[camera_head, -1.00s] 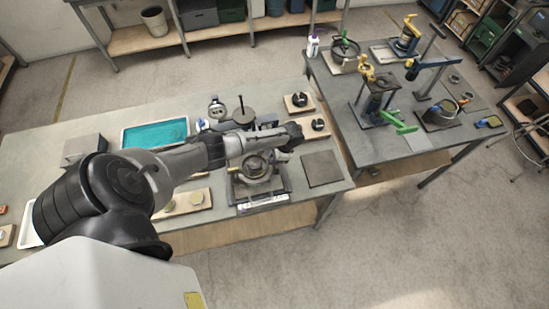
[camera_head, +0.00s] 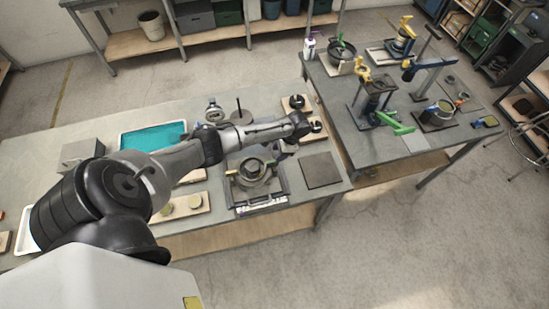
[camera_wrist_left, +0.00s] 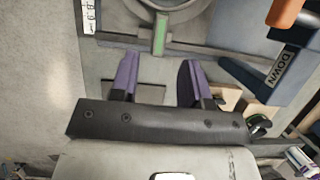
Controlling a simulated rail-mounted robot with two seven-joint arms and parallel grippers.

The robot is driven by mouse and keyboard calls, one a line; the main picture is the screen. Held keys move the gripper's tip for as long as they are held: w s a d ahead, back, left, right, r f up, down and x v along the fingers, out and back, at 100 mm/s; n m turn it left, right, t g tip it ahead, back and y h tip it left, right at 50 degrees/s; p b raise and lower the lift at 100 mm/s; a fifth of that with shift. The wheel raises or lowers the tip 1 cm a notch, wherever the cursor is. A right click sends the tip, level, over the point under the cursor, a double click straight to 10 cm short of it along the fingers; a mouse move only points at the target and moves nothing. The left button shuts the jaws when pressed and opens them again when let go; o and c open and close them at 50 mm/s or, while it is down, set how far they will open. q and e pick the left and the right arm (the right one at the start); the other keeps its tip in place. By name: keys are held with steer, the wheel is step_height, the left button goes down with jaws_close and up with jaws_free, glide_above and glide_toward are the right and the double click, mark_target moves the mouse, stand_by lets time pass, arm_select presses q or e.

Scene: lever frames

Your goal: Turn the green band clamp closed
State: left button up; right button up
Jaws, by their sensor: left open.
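The green band clamp lever (camera_wrist_left: 160,34) shows in the left wrist view as a grey bar with a green stripe, sticking out from a round metal ring at the top. In the head view its small green part (camera_head: 271,162) is at the right of the ring fixture (camera_head: 252,172) on the near bench. My left gripper (camera_head: 281,153) is close by, just right of and above that fixture. In the wrist view its two purple fingers (camera_wrist_left: 156,72) are apart with nothing between them, and the lever lies beyond the fingertips, apart from them.
A flat dark plate (camera_head: 321,170) lies right of the fixture. Boards with black knobs (camera_head: 297,104) stand behind my wrist. A blue part marked DOWN (camera_wrist_left: 282,70) and an orange handle (camera_wrist_left: 291,13) are on the right in the wrist view. A second bench (camera_head: 400,145) holds other clamps.

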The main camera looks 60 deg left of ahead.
arm_select(q)
steer(key=v, duration=0.6)
steer(key=shift+w+r+b, duration=0.2)
steer(key=shift+r+b, duration=0.1)
steer(key=shift+r, duration=0.1)
